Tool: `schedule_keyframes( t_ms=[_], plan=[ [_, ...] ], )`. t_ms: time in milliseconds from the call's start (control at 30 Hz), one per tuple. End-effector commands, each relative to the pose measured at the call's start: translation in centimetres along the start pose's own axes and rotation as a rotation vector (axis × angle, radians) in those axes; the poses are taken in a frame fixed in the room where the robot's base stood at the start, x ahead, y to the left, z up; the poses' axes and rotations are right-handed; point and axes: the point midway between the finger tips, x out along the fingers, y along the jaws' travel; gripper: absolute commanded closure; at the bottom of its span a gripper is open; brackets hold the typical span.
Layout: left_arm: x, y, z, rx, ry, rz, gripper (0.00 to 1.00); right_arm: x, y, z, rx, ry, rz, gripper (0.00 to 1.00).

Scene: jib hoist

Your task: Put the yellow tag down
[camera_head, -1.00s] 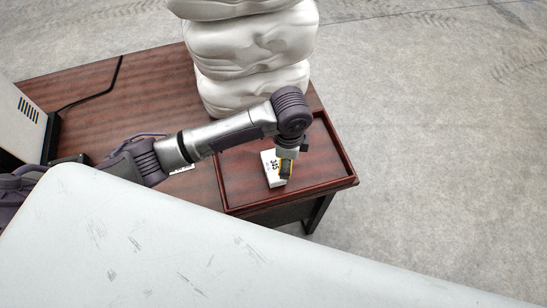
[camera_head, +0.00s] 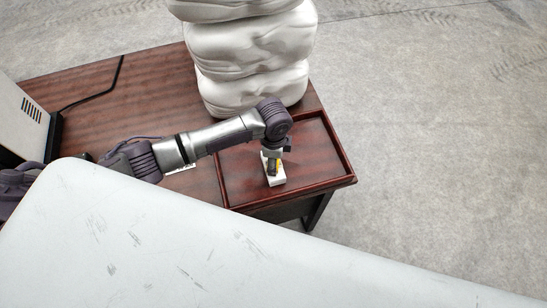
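The yellow tag (camera_head: 279,164) shows as a small sliver at the fingers of my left gripper (camera_head: 272,170). A small white block (camera_head: 276,182) lies in the tray right under the gripper. I cannot tell whether the tag touches it. My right gripper is out of view.
A stack of white lumpy sacks (camera_head: 250,45) stands on the wooden table (camera_head: 150,90) behind the tray. A pale box with a vent (camera_head: 25,115) and a black cable are at the left. A large scuffed white surface (camera_head: 150,240) fills the front. The tray's right side is clear.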

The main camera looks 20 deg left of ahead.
Motion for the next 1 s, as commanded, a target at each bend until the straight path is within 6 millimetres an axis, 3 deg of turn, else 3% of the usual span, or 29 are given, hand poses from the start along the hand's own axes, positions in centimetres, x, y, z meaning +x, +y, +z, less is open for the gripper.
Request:
schedule_keyframes(
  t_ms=[67,100,233,667,1000],
  plan=[
    [0.3,0.0,0.0,0.0,0.0,0.001,0.58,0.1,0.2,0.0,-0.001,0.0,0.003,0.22],
    [0.2,0.0,0.0,0.0,0.0,0.0,0.28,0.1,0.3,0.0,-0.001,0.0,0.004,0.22],
    [0.2,0.0,0.0,0.0,0.0,0.0,0.09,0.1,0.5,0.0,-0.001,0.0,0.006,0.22],
    [-0.7,-0.1,-0.1,0.0,0.002,-0.002,0.09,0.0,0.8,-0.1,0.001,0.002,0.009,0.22],
    [-7.5,-0.1,-0.1,0.0,0.003,-0.004,0.09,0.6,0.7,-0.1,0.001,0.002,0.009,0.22]
  ],
)
